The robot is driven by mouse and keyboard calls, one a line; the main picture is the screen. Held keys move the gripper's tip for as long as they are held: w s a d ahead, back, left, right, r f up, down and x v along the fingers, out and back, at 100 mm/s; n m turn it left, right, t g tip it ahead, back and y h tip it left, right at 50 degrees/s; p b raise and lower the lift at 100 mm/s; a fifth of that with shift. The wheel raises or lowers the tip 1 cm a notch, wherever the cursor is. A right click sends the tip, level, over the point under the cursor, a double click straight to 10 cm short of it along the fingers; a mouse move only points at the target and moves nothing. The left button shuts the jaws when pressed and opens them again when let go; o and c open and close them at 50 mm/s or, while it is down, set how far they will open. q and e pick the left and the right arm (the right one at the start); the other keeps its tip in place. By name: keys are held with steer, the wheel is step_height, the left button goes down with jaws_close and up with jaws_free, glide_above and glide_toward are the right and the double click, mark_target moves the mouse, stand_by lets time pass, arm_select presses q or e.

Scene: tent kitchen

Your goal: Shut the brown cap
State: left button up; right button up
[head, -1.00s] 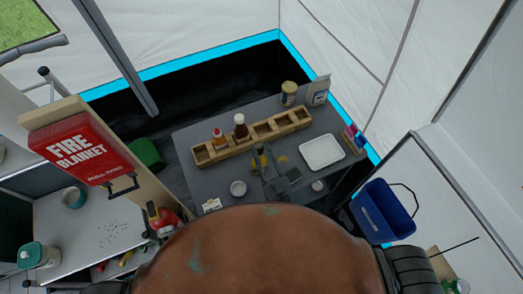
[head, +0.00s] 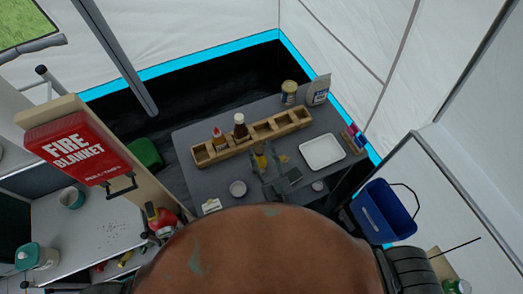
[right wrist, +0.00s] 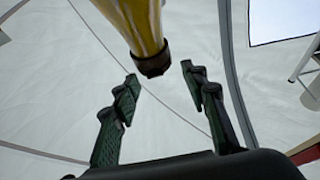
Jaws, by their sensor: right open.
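A yellow bottle (head: 260,161) is on the grey table, just in front of the wooden crate. In the right wrist view the yellow bottle (right wrist: 138,22) comes in from the top edge, and its dark brown cap (right wrist: 152,64) points towards my gripper. I cannot tell whether the cap is fully closed. My right gripper (right wrist: 160,82) is open, with one finger on each side of the cap in the picture and a visible gap to it. In the head view my right gripper (head: 264,163) is at the bottle and partly covers it. My left gripper is not in view.
A wooden crate (head: 203,158) holds a brown bottle (head: 240,128) and a red-orange bottle (head: 218,138). A white tray (head: 322,152) lies to the right. A small round container (head: 238,188) stands to the left. A jar (head: 289,92) and a bag (head: 318,90) stand at the back.

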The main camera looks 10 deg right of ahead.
steer(key=v, duration=1.2)
stand_by(0.5)
